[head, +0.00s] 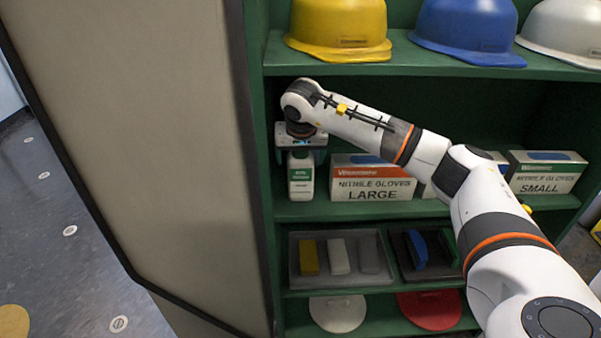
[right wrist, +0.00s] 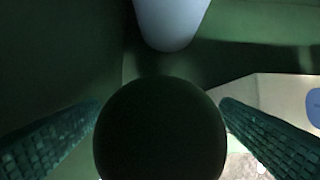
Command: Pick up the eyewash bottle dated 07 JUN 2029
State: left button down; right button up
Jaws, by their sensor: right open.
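A white bottle with a green label (head: 301,178) stands upright at the left end of the middle shelf. Its label is too small to read, so I cannot tell its date. My right gripper (head: 301,150) is right above it, pointing down, and hides its top. In the right wrist view a dark round cap (right wrist: 160,130) lies between the open fingers of my right gripper (right wrist: 159,104), with no clear grip on it. Part of a second, pale rounded thing (right wrist: 172,22), perhaps another bottle, shows beyond it. My left gripper is not in view.
A nitrile gloves box marked LARGE (head: 372,184) stands close to the right of the bottle. A box marked SMALL (head: 545,178) is farther right. The cabinet's side wall (head: 259,150) is close on the left. Hard hats (head: 340,28) sit on the shelf above, trays (head: 335,277) below.

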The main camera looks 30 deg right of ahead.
jog(key=shift+f, duration=0.5)
jog(key=c, duration=1.8)
jog(key=shift+w, duration=0.1)
jog(key=shift+r, duration=0.2)
